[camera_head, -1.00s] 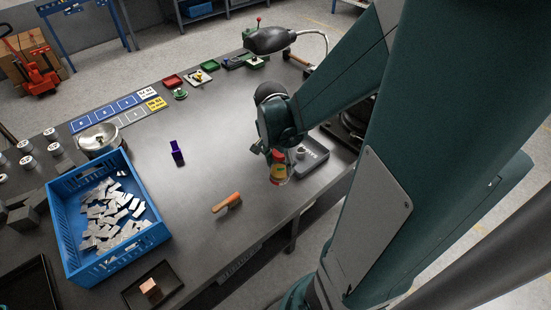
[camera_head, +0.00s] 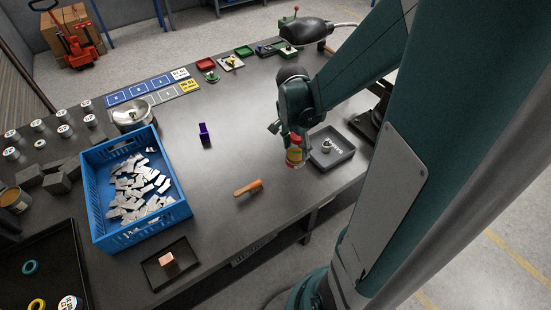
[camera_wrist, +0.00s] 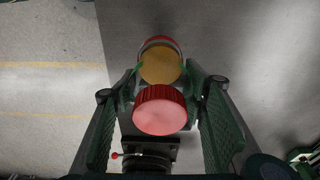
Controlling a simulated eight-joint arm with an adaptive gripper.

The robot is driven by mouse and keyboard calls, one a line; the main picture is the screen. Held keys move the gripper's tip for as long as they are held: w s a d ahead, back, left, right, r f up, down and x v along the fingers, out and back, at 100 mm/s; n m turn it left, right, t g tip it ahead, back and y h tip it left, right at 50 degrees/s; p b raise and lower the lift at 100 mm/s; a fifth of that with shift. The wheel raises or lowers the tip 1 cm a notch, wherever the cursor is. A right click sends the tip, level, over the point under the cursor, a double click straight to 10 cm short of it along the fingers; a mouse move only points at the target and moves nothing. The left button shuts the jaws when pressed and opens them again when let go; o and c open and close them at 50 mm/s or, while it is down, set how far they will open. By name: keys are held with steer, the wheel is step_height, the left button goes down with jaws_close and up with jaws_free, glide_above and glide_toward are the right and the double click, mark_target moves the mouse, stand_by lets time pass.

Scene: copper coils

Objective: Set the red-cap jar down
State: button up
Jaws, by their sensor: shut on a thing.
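The red-cap jar (camera_head: 294,156) has a yellow label and a red band low on its body. In the head view it stands roughly upright under my gripper (camera_head: 291,137), just left of the grey tray. My gripper is shut on it. In the wrist view the red cap (camera_wrist: 160,109) sits between the two fingers of my gripper (camera_wrist: 165,80), with the yellow label beyond it. Whether the jar's base touches the table cannot be told.
The dark table (camera_head: 225,160) is clear to the left of the jar. The grey tray (camera_head: 345,160) holds a small light item. An orange-handled tool (camera_head: 249,187), a purple item (camera_head: 204,134) and a blue crate (camera_head: 140,233) with metal pieces stand farther left.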

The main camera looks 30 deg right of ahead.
steer(key=w+a+p, duration=0.1)
steer(key=w, duration=0.8)
steer(key=shift+w+a, duration=0.3)
steer(key=shift+a, duration=0.1)
steer(key=shift+f, duration=0.1)
steer(key=shift+f, duration=2.9)
steer(key=shift+f+b, duration=0.4)
steer(key=shift+f, duration=1.65)
steer(key=shift+f, duration=0.1)
